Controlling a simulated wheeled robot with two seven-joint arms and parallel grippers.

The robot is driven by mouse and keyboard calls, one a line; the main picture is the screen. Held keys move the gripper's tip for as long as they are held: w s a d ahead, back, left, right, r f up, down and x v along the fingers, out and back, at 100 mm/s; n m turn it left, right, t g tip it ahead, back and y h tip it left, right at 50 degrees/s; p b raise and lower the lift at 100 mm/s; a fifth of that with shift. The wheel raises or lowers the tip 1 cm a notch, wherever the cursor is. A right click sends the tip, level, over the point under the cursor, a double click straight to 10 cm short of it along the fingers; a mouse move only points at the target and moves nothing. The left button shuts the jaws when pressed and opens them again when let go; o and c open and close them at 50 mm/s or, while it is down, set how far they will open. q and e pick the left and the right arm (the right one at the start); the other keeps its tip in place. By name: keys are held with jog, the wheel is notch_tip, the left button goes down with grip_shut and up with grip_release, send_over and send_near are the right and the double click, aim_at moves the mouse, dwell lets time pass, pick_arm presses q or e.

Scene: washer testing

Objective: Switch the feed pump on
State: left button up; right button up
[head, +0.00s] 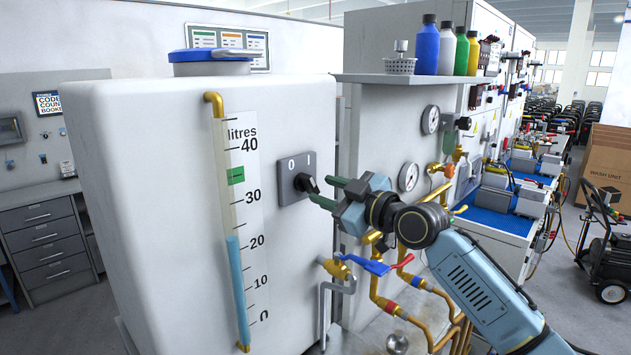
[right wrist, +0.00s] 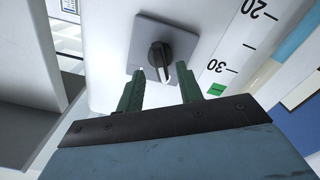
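A grey rotary switch plate (head: 290,193) marked 0 and I is on the front of the white tank (head: 160,215). Its black knob (head: 305,183) also shows in the right wrist view (right wrist: 159,58), where a white line marks it; I cannot tell which label it points to. My right gripper (head: 325,193) is at the knob, with its green fingers apart. In the right wrist view my right gripper (right wrist: 161,82) has one finger to each side of the knob, holding nothing; contact cannot be told. My left gripper is not in view.
A sight tube (head: 240,290) beside a litres scale shows blue to about 20; a green mark (head: 236,175) sits above 30. Brass valves with a blue handle (head: 365,264) and pipes lie below my right arm. A shelf (head: 410,80) with bottles is above.

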aim_at(315, 187)
jog(key=shift+x, duration=1.9)
grip_shut()
